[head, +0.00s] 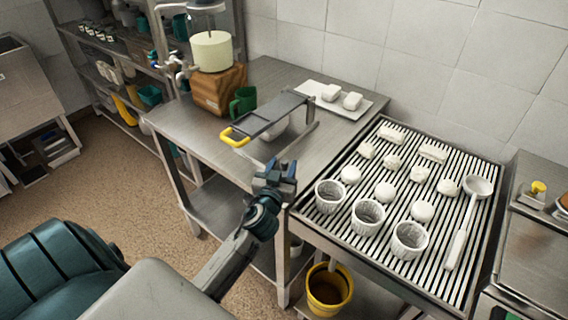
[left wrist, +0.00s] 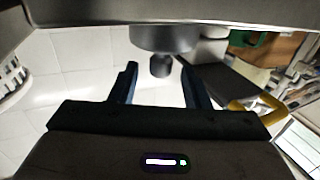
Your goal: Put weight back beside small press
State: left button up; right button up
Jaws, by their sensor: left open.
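My left gripper (head: 275,170) is open, above the front edge of the steel table. In the left wrist view its two fingers (left wrist: 160,85) stand on either side of a dark knob under a wider grey metal cylinder (left wrist: 165,38). The cylinder looks like the weight; that view seems upside down. I cannot tell whether the fingers touch it. My right gripper is not in view.
A wooden block (head: 218,92) with a pale cylinder (head: 212,52) and a green mug (head: 243,103) stand at the back. A white tray (head: 314,87) is behind the frame. The slatted rack (head: 335,222) at right holds ribbed cups and white pieces. A yellow bucket (head: 330,288) stands below.

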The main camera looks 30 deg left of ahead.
pick_arm(q)
jog(key=b+v, duration=0.2)
jog(key=v, duration=0.8)
jog(key=shift+s+b, duration=0.3)
jog(key=shift+b, duration=0.1)
jog(key=shift+d, duration=0.1)
